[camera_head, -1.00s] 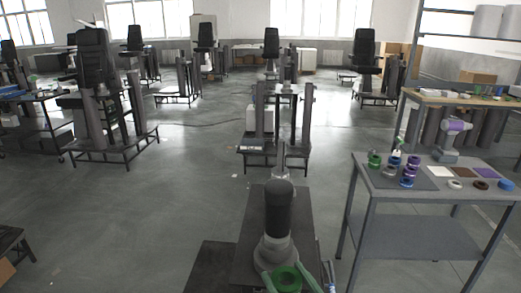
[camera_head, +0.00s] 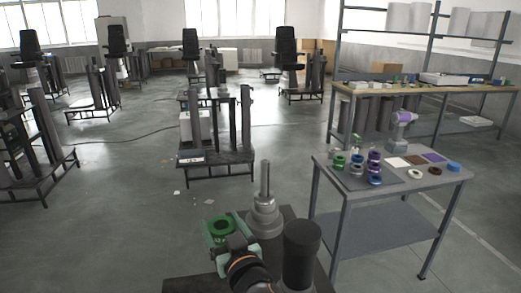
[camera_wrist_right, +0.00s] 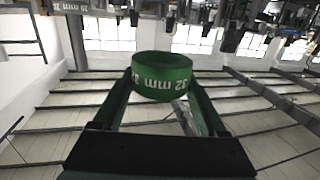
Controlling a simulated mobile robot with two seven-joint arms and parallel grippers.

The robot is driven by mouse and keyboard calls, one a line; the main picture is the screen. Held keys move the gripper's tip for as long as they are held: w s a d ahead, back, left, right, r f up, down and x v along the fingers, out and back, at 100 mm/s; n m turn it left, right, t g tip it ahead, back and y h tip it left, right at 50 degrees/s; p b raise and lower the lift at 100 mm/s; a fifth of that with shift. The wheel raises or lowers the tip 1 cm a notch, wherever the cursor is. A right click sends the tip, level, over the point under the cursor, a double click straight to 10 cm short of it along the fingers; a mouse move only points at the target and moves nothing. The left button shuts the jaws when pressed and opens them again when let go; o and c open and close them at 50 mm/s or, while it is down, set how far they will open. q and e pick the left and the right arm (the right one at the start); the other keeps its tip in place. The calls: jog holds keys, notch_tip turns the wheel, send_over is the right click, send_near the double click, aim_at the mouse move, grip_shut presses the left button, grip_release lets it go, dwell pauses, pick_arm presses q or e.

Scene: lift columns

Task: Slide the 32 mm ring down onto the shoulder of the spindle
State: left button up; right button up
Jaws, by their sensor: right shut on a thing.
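The 32 mm ring is green (camera_head: 222,236), with its label upside down in the right wrist view (camera_wrist_right: 160,90). My right gripper (camera_head: 222,228) is shut on it, with a finger on either side. The spindle (camera_head: 265,182) is a grey upright shaft that widens to a stepped shoulder (camera_head: 265,212) lower down. It stands on a dark plate. The ring is to the left of the spindle in the head view, apart from it and clear of its tip. The ring's hole faces up toward the head camera. My left gripper is not in view.
A dark upright cylinder (camera_head: 302,240) is close to the right of the spindle; I cannot tell what it belongs to. A grey table (camera_head: 390,215) at the right bears several coloured rings. A lift-column stand (camera_head: 215,168) is behind. Open floor lies at the left.

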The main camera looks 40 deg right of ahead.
jog(key=w+d+r+m+g+h, duration=0.2)
jog(key=d+r+m+h, duration=0.1)
jog(key=d, duration=0.3)
jog(key=w+d+r+m+g+h, duration=0.2)
jog(key=w+d+r+g+h, duration=0.1)
jog(key=d+r, duration=0.3)
jog(key=w+d+r+m+g+h, duration=0.2)
jog(key=w+d+r+m+h, duration=0.1)
jog(key=d, duration=0.5)
notch_tip(320, 180, up, 2)
jog(key=shift+w+r+m+g+h, duration=0.2)
jog(key=shift+m+g+h, duration=0.15)
jog(key=shift+h, duration=0.25)
jog(key=shift+w+d+r, duration=0.2)
jog(key=shift+w+r, duration=0.05)
jog(key=shift+r, duration=0.1)
jog(key=shift+f+b, duration=2.35)
jog(key=shift+f, duration=0.5)
